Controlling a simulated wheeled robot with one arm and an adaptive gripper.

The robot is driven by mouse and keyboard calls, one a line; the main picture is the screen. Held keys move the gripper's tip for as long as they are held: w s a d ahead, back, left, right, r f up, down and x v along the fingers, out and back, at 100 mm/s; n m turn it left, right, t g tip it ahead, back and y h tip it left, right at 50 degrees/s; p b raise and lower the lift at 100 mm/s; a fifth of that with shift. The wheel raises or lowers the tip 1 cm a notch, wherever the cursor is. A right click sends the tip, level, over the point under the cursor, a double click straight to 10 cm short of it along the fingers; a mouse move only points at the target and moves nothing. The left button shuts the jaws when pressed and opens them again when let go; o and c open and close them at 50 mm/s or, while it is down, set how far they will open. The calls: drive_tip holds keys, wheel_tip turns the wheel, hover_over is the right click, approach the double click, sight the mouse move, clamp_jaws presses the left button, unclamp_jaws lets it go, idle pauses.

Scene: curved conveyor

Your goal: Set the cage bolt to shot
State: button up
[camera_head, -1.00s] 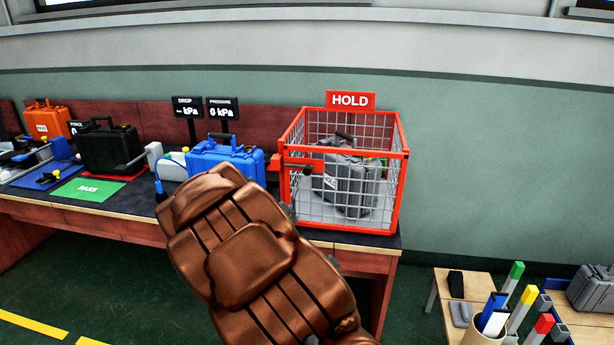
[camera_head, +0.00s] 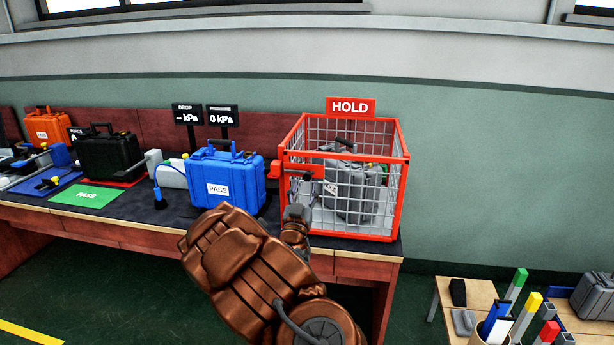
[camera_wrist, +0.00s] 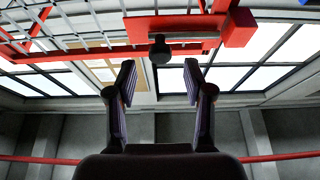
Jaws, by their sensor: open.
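The red wire hold cage (camera_head: 398,200) stands at the right end of the bench with a grey case (camera_head: 352,190) inside. Its bolt (camera_head: 290,168) sits on a red bracket at the upper left of the cage front. In the wrist view the bolt shows as a silver rod (camera_wrist: 185,37) with a round dark knob (camera_wrist: 160,50) and a red block at its right end. My gripper (camera_wrist: 159,75) is open and empty, its fingertips either side of the knob's line and apart from it. In the head view my gripper (camera_head: 300,190) is just below the bolt, partly covering it.
A blue case (camera_head: 225,180) marked PASS stands left of the cage. A black case (camera_head: 108,150) and a green PASS mat (camera_head: 88,194) lie farther left. A low wooden table (camera_head: 450,294) with coloured sticks is at the lower right.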

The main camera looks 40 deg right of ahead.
sight(307, 178)
drive_tip(key=shift+p+x, duration=0.45)
drive_tip(key=shift+x, duration=2.1)
clamp_jaws()
